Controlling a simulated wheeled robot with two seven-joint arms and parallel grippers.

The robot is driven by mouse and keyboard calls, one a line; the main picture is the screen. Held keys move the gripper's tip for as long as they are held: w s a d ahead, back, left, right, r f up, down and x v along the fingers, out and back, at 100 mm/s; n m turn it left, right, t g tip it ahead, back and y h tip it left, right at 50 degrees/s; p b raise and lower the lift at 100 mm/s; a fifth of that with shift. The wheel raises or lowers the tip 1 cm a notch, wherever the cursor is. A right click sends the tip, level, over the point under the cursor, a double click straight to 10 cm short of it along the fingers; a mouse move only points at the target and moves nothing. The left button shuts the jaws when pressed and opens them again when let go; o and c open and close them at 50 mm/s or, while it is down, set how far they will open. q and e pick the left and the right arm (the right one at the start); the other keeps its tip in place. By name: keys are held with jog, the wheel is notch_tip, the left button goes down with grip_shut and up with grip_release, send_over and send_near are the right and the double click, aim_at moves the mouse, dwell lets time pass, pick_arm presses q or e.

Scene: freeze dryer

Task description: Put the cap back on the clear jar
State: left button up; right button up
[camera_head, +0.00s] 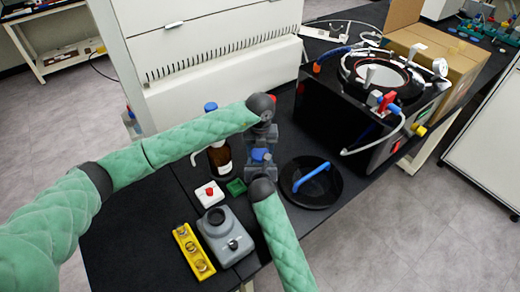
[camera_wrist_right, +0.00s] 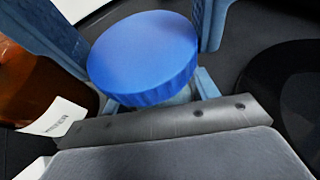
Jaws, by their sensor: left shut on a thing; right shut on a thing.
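The blue cap (camera_head: 260,155) is round and ribbed. It fills the middle of the right wrist view (camera_wrist_right: 145,55), top face toward the camera. My left gripper (camera_head: 262,141) reaches in from the back, its fingers on either side of the cap, shut on it. My right gripper (camera_head: 261,168) comes from the front, shut on the clear jar below the cap. The jar is almost wholly hidden by the cap and the fingers; only a pale bit (camera_wrist_right: 180,97) shows under the cap's rim. I cannot tell whether the cap touches the jar.
A brown bottle (camera_head: 219,156) with a blue top stands close left. A round black lid with blue handle (camera_head: 312,180) lies right. The freeze dryer stands back right.

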pick_arm(q)
jog(key=shift+f, duration=0.25)
jog(key=o, duration=0.9)
pick_arm(e)
grip_shut()
pick_arm(q)
jog(key=shift+o, duration=0.2)
jog(key=shift+r, duration=2.3)
